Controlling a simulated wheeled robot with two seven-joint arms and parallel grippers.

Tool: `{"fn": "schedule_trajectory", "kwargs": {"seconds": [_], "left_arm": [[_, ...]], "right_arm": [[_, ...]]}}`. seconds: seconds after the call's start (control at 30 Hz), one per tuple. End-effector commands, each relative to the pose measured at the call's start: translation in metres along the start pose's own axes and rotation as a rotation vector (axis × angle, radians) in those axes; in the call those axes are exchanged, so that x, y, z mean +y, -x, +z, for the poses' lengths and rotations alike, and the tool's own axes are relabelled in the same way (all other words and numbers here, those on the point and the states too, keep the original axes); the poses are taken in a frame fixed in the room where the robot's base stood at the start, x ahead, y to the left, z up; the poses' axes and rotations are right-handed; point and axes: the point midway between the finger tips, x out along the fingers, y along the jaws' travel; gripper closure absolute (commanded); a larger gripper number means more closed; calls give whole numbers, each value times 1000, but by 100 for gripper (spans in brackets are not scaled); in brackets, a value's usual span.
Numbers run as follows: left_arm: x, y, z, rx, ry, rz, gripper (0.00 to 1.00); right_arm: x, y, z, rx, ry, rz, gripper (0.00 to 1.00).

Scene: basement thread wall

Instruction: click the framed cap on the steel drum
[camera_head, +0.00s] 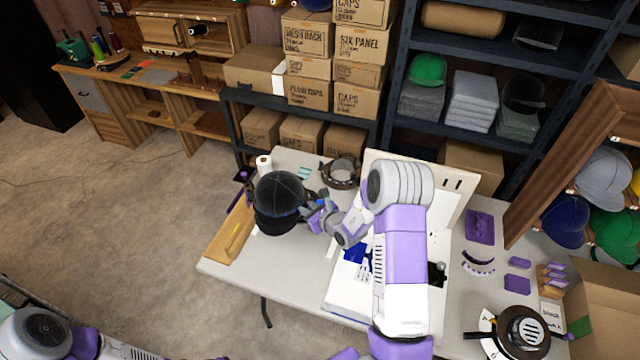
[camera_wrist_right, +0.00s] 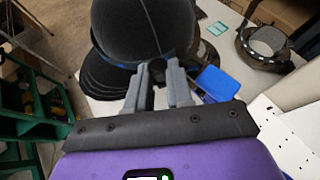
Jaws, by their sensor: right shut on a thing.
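A black cap (camera_head: 280,193) is at the left part of the light table, crown up, with a dark band around its lower edge. It also shows in the wrist view (camera_wrist_right: 135,30), with its dark brim (camera_wrist_right: 100,78) toward the lower left. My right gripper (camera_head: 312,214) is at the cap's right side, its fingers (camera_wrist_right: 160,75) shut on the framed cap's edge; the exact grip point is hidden. Whether the cap touches the table is unclear. A dark metal ring (camera_head: 340,173) stands behind it; I cannot tell if it is the steel drum. My left gripper is out of view.
A wooden block with a yellow strip (camera_head: 232,238) lies left of the cap. A white roll (camera_head: 264,165) stands behind it. A blue piece (camera_wrist_right: 218,83) is right of my fingers. A white panel (camera_head: 455,185) and purple parts (camera_head: 480,227) are farther right.

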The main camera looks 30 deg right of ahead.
Motion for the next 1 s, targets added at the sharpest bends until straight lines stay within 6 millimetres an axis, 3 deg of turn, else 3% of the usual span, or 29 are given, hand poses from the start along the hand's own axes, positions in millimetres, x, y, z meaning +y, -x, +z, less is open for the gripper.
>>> {"fn": "schedule_trajectory", "kwargs": {"seconds": [0.03,0.1,0.3,0.67,1.0], "left_arm": [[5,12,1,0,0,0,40],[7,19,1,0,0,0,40],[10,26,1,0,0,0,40],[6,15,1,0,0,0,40],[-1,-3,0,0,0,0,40]], "right_arm": [[-12,1,15,2,-29,-46,100],[-29,2,22,13,-74,-108,100],[-53,3,32,29,-144,-195,100],[-54,-5,16,32,-152,-203,100],[-52,-20,-13,33,-151,-202,100]]}}
